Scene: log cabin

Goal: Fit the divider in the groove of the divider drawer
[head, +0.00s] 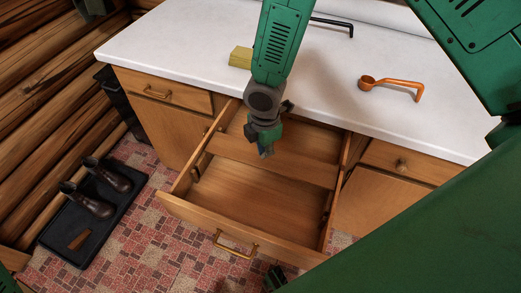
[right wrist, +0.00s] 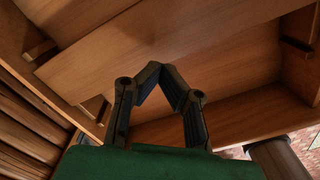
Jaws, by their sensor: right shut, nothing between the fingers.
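The divider drawer (head: 172,203) is pulled out of the counter. The divider (head: 305,165) is a wide wooden board spanning the drawer near its back; it also shows as a broad board in the right wrist view (right wrist: 130,55). Grooved wooden blocks show on the drawer's side walls, left (right wrist: 40,50) and right (right wrist: 297,47). I cannot tell if the divider sits in the grooves. My right gripper (head: 266,153) is over the drawer, close to the divider, its fingertips together and empty. Only a dark bit, perhaps my left gripper (head: 275,278), shows at the bottom edge.
A black tray (head: 75,245) with dark boots (head: 92,200) lies on the tiled floor at left. The drawer's front part is empty.

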